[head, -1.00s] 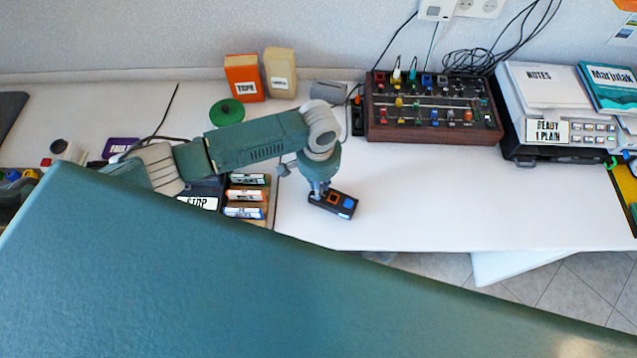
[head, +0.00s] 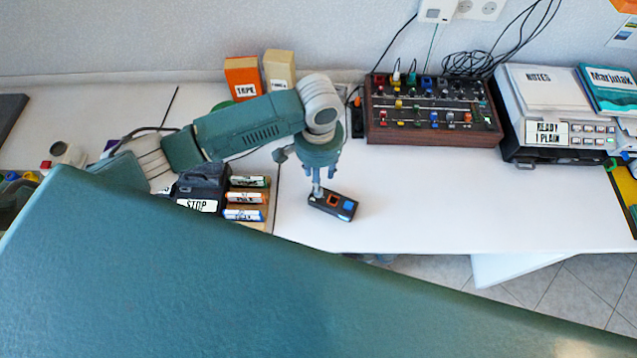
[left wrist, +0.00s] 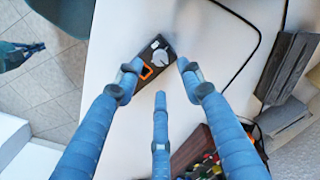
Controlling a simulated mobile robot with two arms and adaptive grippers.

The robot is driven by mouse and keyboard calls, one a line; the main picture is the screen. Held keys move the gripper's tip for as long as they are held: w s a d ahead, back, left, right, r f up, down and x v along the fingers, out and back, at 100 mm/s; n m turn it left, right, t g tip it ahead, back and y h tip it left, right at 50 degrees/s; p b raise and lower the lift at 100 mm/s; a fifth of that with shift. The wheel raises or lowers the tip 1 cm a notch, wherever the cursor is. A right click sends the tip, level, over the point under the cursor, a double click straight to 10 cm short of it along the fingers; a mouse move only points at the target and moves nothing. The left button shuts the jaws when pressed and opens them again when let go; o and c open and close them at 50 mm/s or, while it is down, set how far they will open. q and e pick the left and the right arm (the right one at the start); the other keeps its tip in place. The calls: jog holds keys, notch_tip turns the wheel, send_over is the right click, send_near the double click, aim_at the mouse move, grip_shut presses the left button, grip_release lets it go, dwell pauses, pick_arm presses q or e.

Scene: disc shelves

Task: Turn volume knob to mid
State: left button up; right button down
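A small black box (head: 334,205) with an orange-framed square and a blue square lies near the table's front edge. In the left wrist view the box (left wrist: 150,68) shows a round grey knob (left wrist: 158,56); in the head view the knob is hidden or too small to make out. My left gripper (head: 317,188) points down over the box's left end.
A mixer panel (head: 432,110) with coloured knobs stands at the back. A printer-like machine (head: 562,130) is right of it. A black STOP box (head: 203,186) and labelled cartridges (head: 247,197) lie left of the small box. Table to the right (head: 440,195) is clear.

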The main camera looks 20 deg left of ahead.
pick_arm(q)
notch_tip(320, 180, up, 5)
jog(key=shift+r, duration=0.1)
dwell(0.7)
